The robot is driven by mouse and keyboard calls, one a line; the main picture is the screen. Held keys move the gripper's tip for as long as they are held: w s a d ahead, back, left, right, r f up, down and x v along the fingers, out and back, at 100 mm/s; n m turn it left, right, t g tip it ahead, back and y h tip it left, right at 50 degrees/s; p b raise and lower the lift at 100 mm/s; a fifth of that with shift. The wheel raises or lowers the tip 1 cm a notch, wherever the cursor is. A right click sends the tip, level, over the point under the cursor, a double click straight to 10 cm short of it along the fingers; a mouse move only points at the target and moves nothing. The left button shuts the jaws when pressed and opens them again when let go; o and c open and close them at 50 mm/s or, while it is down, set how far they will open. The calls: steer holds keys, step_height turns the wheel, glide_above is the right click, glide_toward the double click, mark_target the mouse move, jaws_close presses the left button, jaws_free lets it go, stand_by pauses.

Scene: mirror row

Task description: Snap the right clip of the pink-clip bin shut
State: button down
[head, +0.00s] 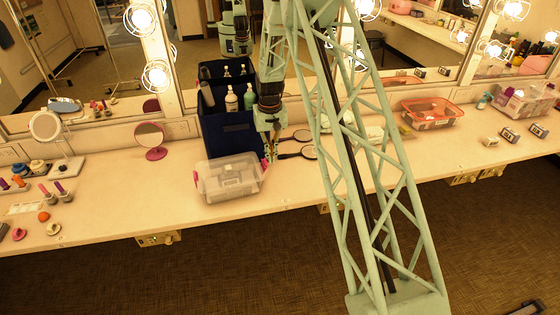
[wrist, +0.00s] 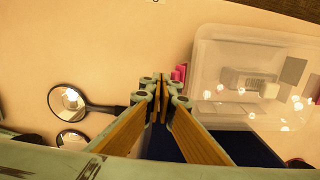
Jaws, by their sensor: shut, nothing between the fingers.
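The clear pink-clip bin (head: 230,181) stands on the counter with a translucent lid on it. Its left pink clip (head: 196,179) shows at the bin's left end. The right pink clip (head: 265,166) shows only in part beside my gripper. My gripper (head: 272,152) points down at the bin's right end. In the wrist view the bin (wrist: 215,95) lies to the right, with the pink clip (wrist: 180,73) just beside the shut, empty fingertips (wrist: 162,86). I cannot tell whether the fingers touch the clip or how far it is turned down.
A dark blue caddy (head: 228,140) with bottles stands behind the bin. Two hand mirrors (head: 297,150) lie right of my gripper. A pink round mirror (head: 150,137) stands to the left. The counter in front of the bin is clear.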

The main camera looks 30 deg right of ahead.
steer(key=r, duration=0.1)
steer(key=r+p, duration=0.1)
steer(key=r, duration=0.1)
steer(key=d+r, duration=0.1)
steer(key=r, duration=0.1)
steer(key=shift+s, duration=0.1)
stand_by(0.6)
stand_by(0.6)
steer(key=s+a+r+t+b, duration=0.1)
steer(key=s+a+r, duration=0.3)
steer(key=s+r, duration=0.45)
steer(key=s+a+r+n+b, duration=0.1)
steer(key=s+a+r, duration=0.4)
steer(key=r, duration=0.7)
steer(key=s+a+r+t+b, duration=0.15)
steer(key=s+a+r, duration=0.25)
steer(key=s+r, duration=0.45)
steer(key=s+a+r+n+b, duration=0.15)
steer(key=s+r, duration=0.25)
steer(key=s, duration=0.4)
steer(key=s+a+r+b, duration=0.1)
steer(key=s+a+r, duration=0.2)
steer(key=s, duration=0.4)
steer(key=s+a+f+t+b, duration=0.1)
steer(key=s+a+f+b, duration=0.1)
steer(key=s, duration=1.7)
steer(key=shift+a, duration=0.7)
